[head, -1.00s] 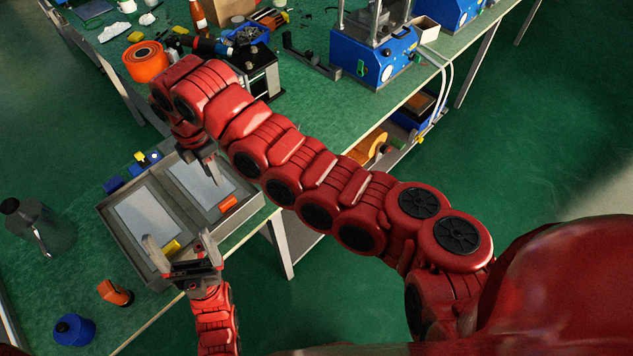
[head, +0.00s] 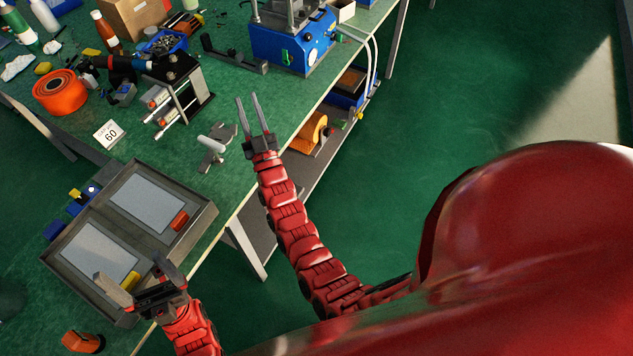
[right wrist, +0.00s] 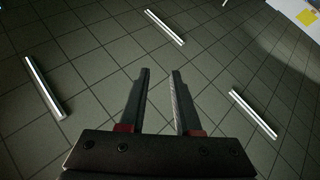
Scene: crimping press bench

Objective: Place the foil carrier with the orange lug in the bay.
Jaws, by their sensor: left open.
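A foil carrier with an orange lug (head: 180,220) shows its pale sheet (head: 147,204) in the right compartment of a grey tray (head: 203,226). A second pale sheet (head: 95,255) with a yellow lug (head: 129,281) lies in the left compartment. My left gripper (head: 133,273) is open at the tray's near edge, close to the yellow lug and holding nothing. My right gripper (head: 250,113) is open and empty, fingers pointing up, right of the tray near the bench edge. Its parted fingers (right wrist: 160,72) show in the right wrist view. I cannot tell which part is the bay.
A grey clamp-like piece (head: 213,148) and a "60" card (head: 109,134) stand beyond the tray. Behind are a black and silver device (head: 180,88), an orange roll (head: 59,92) and a blue press (head: 292,50). An orange object (head: 83,341) lies at bottom left.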

